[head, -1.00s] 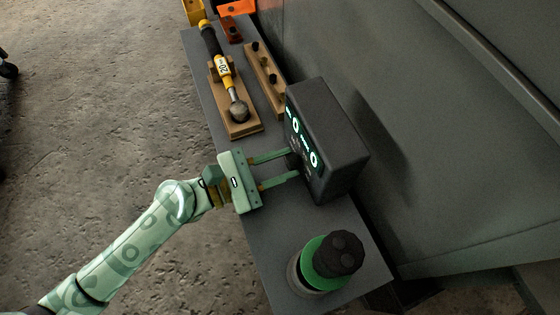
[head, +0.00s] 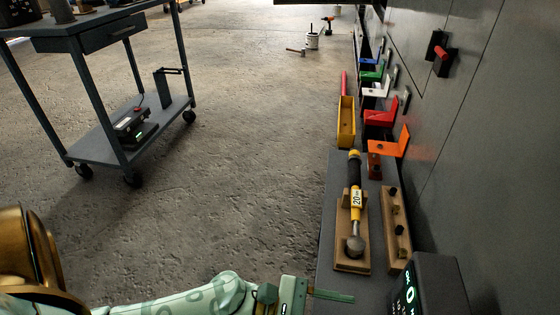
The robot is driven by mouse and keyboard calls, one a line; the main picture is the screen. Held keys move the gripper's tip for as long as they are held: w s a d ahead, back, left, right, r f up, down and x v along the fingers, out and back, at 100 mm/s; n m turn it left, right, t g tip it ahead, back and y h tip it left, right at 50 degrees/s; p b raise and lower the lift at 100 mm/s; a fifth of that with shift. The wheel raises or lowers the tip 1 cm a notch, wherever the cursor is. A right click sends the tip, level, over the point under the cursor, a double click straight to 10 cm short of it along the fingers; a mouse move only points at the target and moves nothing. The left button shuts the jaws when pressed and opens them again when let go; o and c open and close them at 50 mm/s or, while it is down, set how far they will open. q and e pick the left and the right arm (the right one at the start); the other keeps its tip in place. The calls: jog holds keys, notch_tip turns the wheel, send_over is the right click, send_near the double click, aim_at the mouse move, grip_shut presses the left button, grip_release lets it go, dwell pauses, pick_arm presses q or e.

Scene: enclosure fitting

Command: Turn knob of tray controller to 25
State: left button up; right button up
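The dark controller box (head: 435,285) with lit green display marks stands on the grey shelf at the lower right, cut off by the bottom edge. Its knob and most of its front are out of view. My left gripper (head: 330,296) reaches in from the left at the bottom edge, with one green finger pointing right toward the box. The other finger is out of frame, so I cannot tell its opening or whether it touches the knob. My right gripper is not in view.
A yellow-black tool labelled 20 (head: 355,200) lies in a wooden holder on the shelf (head: 335,170), next to a wooden peg strip (head: 396,230). A cart (head: 150,115) stands at the upper left; the floor between is clear.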

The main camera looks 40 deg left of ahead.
pick_arm(q)
jog(key=p+v, duration=0.2)
jog(key=v, duration=0.8)
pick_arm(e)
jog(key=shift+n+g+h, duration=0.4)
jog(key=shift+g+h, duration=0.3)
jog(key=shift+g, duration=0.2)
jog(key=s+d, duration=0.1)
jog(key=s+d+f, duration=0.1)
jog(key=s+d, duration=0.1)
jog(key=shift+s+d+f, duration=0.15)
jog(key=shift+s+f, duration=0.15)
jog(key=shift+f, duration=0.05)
